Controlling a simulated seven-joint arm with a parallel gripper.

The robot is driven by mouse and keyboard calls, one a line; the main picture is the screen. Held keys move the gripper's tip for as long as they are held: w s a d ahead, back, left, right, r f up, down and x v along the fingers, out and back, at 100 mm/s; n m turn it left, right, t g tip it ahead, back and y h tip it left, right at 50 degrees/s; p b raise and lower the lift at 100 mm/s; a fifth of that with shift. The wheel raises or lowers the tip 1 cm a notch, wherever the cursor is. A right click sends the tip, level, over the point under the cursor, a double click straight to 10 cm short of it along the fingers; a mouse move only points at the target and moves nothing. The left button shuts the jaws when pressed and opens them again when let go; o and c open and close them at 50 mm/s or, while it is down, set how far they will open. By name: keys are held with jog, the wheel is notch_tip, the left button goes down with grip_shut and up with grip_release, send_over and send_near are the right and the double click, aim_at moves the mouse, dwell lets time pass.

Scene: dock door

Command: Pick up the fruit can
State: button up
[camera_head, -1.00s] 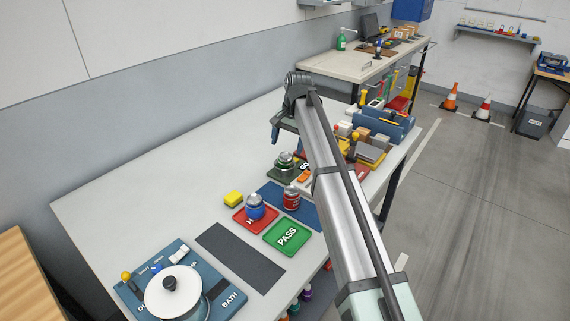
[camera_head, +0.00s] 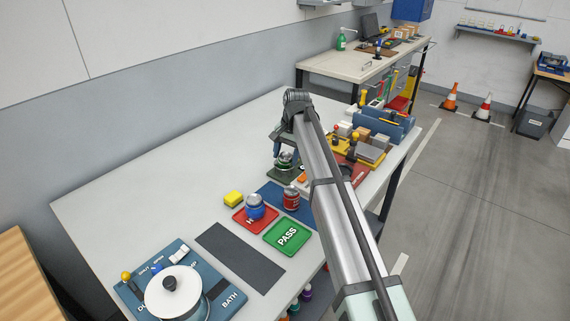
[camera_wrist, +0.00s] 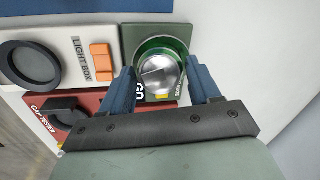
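My gripper (camera_wrist: 162,82) is open, its two blue fingers apart. It points down over a round silver-topped can (camera_wrist: 160,72) with green around it, on a dark green block (camera_wrist: 134,38). The can lies between the fingertips in the wrist view; I cannot tell if they touch it. In the head view this can (camera_head: 285,163) is partly hidden under my gripper (camera_head: 283,148). A red can (camera_head: 291,199) stands on a blue mat (camera_head: 272,195), and a blue can (camera_head: 255,205) on a red tray (camera_head: 240,221). I can read no fruit label on any can.
A white light box (camera_wrist: 75,50) with an orange switch and a red can tester (camera_wrist: 88,108) sit close beside the green block. The left of the table is clear.

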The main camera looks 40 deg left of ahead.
jog(key=c, duration=0.9)
